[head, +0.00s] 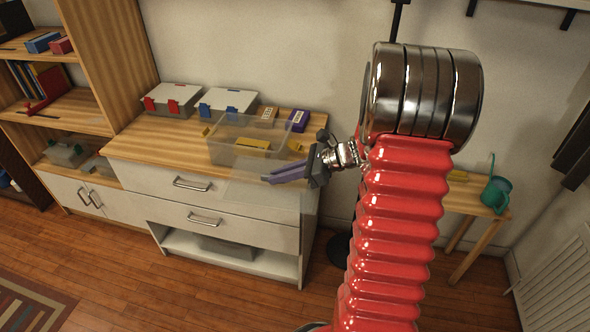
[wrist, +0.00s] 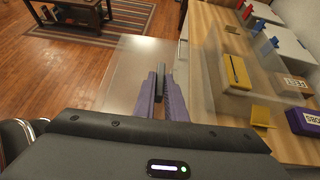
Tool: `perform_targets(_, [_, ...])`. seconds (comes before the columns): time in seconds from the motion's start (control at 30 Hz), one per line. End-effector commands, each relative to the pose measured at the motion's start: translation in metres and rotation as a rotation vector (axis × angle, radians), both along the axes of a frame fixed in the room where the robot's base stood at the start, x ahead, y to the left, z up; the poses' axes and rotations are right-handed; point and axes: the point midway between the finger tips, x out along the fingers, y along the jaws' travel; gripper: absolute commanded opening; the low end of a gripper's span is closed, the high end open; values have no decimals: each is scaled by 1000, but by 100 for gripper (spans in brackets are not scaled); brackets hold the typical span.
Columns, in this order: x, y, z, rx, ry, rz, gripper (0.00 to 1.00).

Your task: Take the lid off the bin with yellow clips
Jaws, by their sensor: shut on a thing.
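The clear bin (head: 232,150) with yellow clips stands open-topped on the dresser, with a yellow block (head: 253,144) inside. One yellow clip (head: 295,146) sticks out at its right end. The bin also shows in the wrist view (wrist: 208,75), right of the fingers. My gripper (head: 275,176) has purple fingers and is shut on the dark handle (wrist: 160,77) of a clear lid (wrist: 120,72). The lid is off the bin, held in front of the dresser's front edge. In the head view the lid is faint and its outline is hard to make out.
A bin with red clips (head: 172,101) and one with blue clips (head: 228,103) stand lidded at the back of the dresser (head: 135,141). A purple box (head: 298,119) stands at its back right. The floor (head: 125,250) in front is clear. A small table (head: 480,202) stands right.

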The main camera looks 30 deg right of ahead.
Motion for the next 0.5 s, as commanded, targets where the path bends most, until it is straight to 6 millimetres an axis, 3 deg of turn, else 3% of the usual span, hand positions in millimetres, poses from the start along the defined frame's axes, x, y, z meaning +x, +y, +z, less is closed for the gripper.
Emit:
perform_targets(0.27, [19, 49, -28, 4, 2, 46, 0])
perform_targets(0.5, [34, 123, -73, 5, 6, 107, 0])
